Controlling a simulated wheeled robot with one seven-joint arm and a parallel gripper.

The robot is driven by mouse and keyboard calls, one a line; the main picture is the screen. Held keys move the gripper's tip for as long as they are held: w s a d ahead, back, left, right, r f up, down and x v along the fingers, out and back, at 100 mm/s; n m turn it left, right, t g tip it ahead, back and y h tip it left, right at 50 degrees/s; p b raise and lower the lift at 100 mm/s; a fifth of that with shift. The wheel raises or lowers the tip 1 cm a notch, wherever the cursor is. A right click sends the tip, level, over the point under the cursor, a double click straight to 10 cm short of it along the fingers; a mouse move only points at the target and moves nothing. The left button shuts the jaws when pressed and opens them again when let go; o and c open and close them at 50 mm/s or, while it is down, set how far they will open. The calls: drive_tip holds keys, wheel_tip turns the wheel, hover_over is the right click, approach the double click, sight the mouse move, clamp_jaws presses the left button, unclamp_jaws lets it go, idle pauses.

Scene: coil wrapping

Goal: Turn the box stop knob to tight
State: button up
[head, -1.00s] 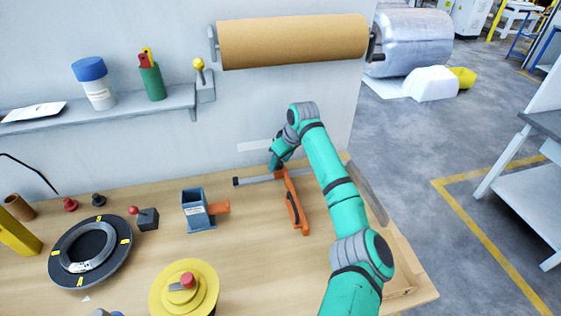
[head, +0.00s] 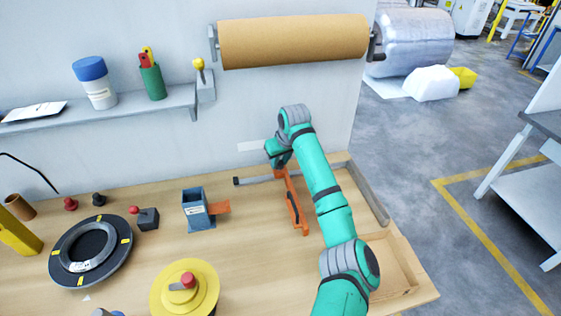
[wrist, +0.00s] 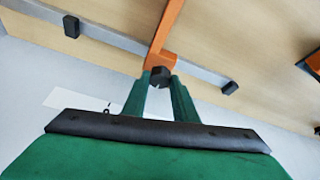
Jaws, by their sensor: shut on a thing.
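The box stop is an orange bar (head: 297,212) that lies across the bench and meets a grey metal rail (head: 251,180) near the wall. In the wrist view the orange bar (wrist: 166,28) ends at a dark, faceted knob (wrist: 160,77) beside the rail. My gripper (wrist: 160,86) is shut on this knob, with one green finger on each side. In the head view my wrist hides the knob and fingertips. No tight or loose marking can be read.
A blue-grey holder (head: 197,211) with an orange flap stands to the left. A yellow round base (head: 160,294) with a red knob is at the front. A shallow wooden tray (head: 412,262) lies right of my arm. Brown paper roll (head: 292,42) hangs above.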

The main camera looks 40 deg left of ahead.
drive_tip(key=m, duration=0.3)
drive_tip(key=m+t+h, duration=0.1)
drive_tip(key=shift+s+a+m, duration=0.2)
drive_tip(key=shift+s+m, duration=0.05)
drive_tip(key=shift+m, duration=0.05)
drive_tip(key=m+h, duration=0.1)
drive_tip(key=m, duration=0.1)
drive_tip(key=m+h, duration=0.1)
drive_tip(key=m, duration=0.1)
drive_tip(key=shift+a+m+t, duration=0.15)
drive_tip(key=shift+m+t, duration=0.15)
drive_tip(key=shift+t, duration=0.1)
drive_tip(key=m+h, duration=0.1)
drive_tip(key=m, duration=0.3)
drive_tip(key=shift+a+h, duration=0.15)
drive_tip(key=shift+h, duration=0.25)
drive_tip(key=shift+w+m+h, duration=0.1)
drive_tip(key=shift+m+h, duration=0.6)
drive_tip(key=shift+m, duration=1.5)
drive_tip(key=o, duration=1)
drive_tip(key=shift+o, duration=0.2)
